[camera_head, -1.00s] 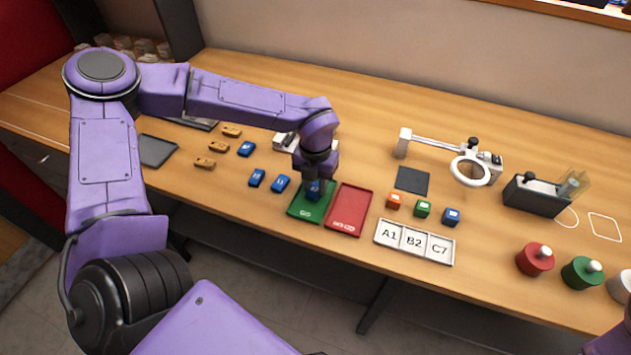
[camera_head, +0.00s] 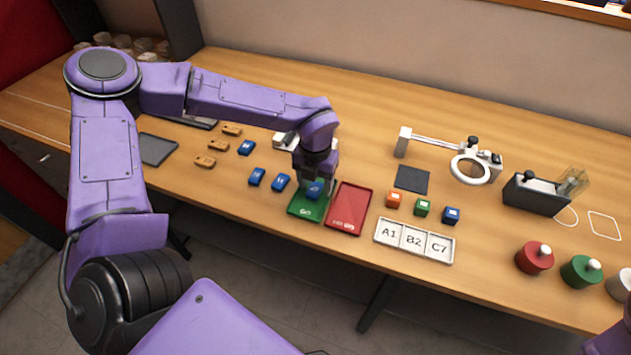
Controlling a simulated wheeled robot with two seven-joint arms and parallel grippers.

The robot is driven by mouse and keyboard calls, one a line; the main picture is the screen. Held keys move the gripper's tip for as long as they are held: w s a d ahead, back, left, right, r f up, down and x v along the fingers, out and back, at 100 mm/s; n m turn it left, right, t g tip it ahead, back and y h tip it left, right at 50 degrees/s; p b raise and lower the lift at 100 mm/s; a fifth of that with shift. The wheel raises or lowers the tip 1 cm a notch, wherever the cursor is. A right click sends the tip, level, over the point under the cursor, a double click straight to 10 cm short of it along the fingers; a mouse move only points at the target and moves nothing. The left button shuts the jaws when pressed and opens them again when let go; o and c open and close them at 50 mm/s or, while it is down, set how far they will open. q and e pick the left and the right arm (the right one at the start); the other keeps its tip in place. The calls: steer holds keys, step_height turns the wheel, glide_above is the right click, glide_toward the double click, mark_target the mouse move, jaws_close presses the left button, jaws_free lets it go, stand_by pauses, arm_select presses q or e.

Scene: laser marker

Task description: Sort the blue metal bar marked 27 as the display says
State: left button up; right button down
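The blue metal bar (camera_head: 314,191) lies in the green tray (camera_head: 299,209), at its far part; its number is too small to read. My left gripper (camera_head: 317,181) is right above the bar, its fingers apart at either side, and it looks open. The red tray (camera_head: 347,214) is just right of the green one and empty. Other blue bars (camera_head: 257,177) (camera_head: 281,183) (camera_head: 246,148) lie on the table to the left. A white device (camera_head: 284,140) behind my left wrist is partly hidden; I see no readable display. My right gripper is out of view.
Several brown bars (camera_head: 205,162) and a dark pad (camera_head: 157,150) lie at the left. To the right are a white A1/B2/C7 tray (camera_head: 414,241), small coloured cubes (camera_head: 422,208), a ring magnifier (camera_head: 470,169), a black device (camera_head: 536,195) and round-handled weights (camera_head: 534,258).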

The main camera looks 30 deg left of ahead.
arm_select(q)
step_height(320, 180, up, 10)
steer(key=b, duration=0.1)
steer(key=shift+r, duration=0.25)
stand_by(0.4)
